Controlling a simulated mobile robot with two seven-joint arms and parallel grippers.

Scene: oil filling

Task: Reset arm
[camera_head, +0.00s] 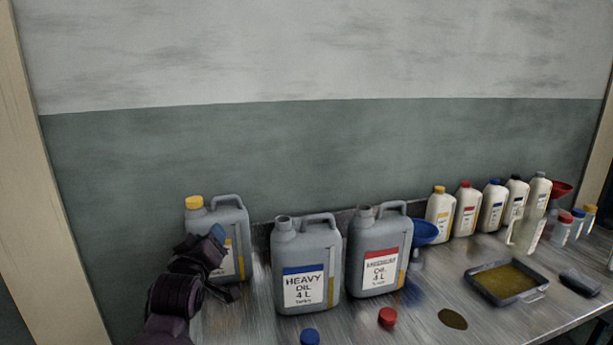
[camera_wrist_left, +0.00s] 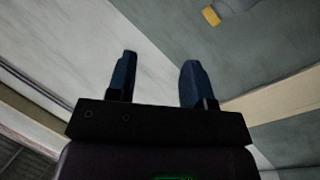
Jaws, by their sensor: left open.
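My left gripper (camera_head: 219,236) is in front of the upper part of a grey canister with a yellow cap (camera_head: 227,222) at the left of the metal bench. In the left wrist view its two fingers (camera_wrist_left: 157,80) stand apart with nothing between them. A yellow cap (camera_wrist_left: 211,17) shows there at the top, away from the fingers. I cannot tell in the head view whether the gripper touches the canister. My right gripper is not in either view.
On the bench (camera_head: 370,330) stand a HEAVY OIL canister (camera_head: 318,250) and a second canister with a red label (camera_head: 391,235), both uncapped. Blue (camera_head: 309,337) and red (camera_head: 387,317) caps lie in front. A blue funnel (camera_head: 424,233), several bottles (camera_head: 466,210) and an oil tray (camera_head: 482,286) are to the right.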

